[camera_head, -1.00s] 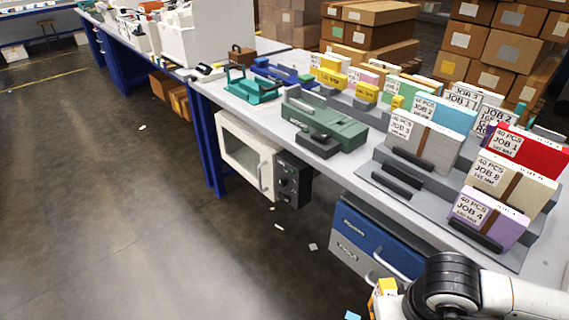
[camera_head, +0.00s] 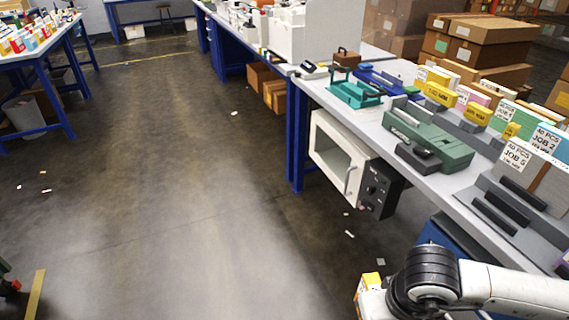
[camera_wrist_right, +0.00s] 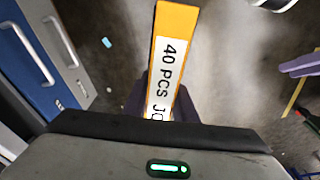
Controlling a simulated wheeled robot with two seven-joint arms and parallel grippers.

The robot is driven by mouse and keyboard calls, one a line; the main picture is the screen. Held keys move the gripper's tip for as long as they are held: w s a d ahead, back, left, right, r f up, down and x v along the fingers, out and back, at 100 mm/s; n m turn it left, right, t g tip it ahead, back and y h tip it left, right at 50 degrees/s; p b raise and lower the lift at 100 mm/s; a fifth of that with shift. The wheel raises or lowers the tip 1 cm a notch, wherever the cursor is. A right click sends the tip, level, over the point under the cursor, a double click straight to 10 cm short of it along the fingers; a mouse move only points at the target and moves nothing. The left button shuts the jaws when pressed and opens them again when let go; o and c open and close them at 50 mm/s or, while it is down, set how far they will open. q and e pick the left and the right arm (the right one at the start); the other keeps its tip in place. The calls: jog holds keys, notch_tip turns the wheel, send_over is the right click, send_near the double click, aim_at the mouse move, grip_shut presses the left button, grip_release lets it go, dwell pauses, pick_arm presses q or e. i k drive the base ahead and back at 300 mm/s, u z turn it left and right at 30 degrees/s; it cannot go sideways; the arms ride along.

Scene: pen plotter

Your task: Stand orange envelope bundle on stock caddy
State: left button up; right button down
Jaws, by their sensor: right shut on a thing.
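The orange envelope bundle (camera_wrist_right: 175,50) has a white label reading "40 PCS" and is held between the dark fingers of my right gripper (camera_wrist_right: 160,105). In the head view, only a small part of the bundle (camera_head: 370,281) shows at the bottom, beside my right wrist. It is over the floor, off the bench. A purple-grey shape at the right edge of the wrist view looks like my left gripper (camera_wrist_right: 300,66); its jaws are unclear. A grey stepped holder (camera_head: 520,232) with labelled bundles stands at the right; I cannot tell if it is the stock caddy.
The bench (camera_head: 330,98) carries a green machine (camera_head: 430,135), a teal tool (camera_head: 355,93) and yellow-tagged bundles (camera_head: 440,93). A white oven (camera_head: 340,160) hangs below. Blue drawers (camera_wrist_right: 25,60) are close to the left in the wrist view. The floor at left is open.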

aim_at(346, 96)
jog(key=u, duration=0.65)
jog(key=i, duration=1.75)
jog(key=z, duration=0.15)
